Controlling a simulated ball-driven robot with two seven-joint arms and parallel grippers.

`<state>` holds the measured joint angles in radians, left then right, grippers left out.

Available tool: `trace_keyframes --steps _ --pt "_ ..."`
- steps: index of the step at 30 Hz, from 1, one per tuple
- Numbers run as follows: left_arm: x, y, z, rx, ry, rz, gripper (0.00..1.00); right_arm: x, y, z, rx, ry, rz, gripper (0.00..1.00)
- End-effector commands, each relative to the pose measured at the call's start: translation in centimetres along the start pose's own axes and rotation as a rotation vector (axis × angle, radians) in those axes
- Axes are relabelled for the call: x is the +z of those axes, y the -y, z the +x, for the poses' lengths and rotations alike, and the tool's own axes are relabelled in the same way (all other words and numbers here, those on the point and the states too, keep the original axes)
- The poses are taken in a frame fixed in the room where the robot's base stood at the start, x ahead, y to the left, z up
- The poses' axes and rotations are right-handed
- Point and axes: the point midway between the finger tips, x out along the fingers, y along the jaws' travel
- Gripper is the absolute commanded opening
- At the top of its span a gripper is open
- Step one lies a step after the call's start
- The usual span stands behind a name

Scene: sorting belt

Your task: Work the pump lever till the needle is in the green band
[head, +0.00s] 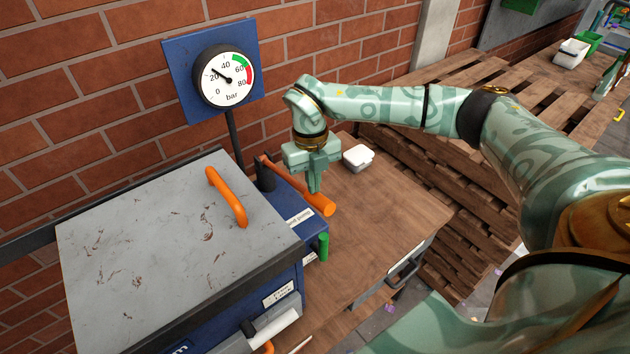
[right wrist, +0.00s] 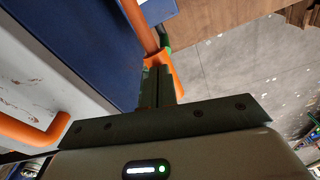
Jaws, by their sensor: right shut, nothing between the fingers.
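The pressure gauge (head: 226,79) hangs on a blue board on the brick wall. Its needle points up and left, between 20 and 40, short of the green band (head: 241,62). The orange pump lever (head: 297,187) slopes down to the right from a dark pivot on the blue pump, ending in a thicker grip. My right gripper (head: 315,189) points down at the lever, shut and empty, its fingers right by the grip. In the right wrist view the fingers (right wrist: 157,87) overlap the lever (right wrist: 139,22); I cannot tell whether they touch. My left gripper is out of view.
A grey-topped blue box (head: 150,240) with an orange handle (head: 227,198) stands left of the pump. A green knob (head: 322,246) sits at the pump's front. A white container (head: 358,157) is on the wooden bench (head: 375,220), behind the lever. Pallets (head: 430,150) are stacked beyond.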

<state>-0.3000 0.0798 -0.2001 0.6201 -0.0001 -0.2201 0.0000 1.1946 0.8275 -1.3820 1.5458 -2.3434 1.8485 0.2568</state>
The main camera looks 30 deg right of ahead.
Motion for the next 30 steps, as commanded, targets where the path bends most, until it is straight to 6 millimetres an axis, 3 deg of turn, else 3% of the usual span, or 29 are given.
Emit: trace_keyframes --steps 10,22,26,30 --pt "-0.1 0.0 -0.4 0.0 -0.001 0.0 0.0 2.7 0.0 -1.2 -0.001 0.0 -0.001 0.0" --pt "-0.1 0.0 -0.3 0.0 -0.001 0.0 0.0 2.9 0.0 -1.6 0.0 0.0 0.0 0.0" --pt "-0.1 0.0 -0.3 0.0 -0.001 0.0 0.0 3.0 0.0 -3.3 0.0 0.002 -0.001 0.0" --pt "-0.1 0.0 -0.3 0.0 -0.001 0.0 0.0 3.0 0.0 -6.4 0.0 0.004 -0.001 0.0"
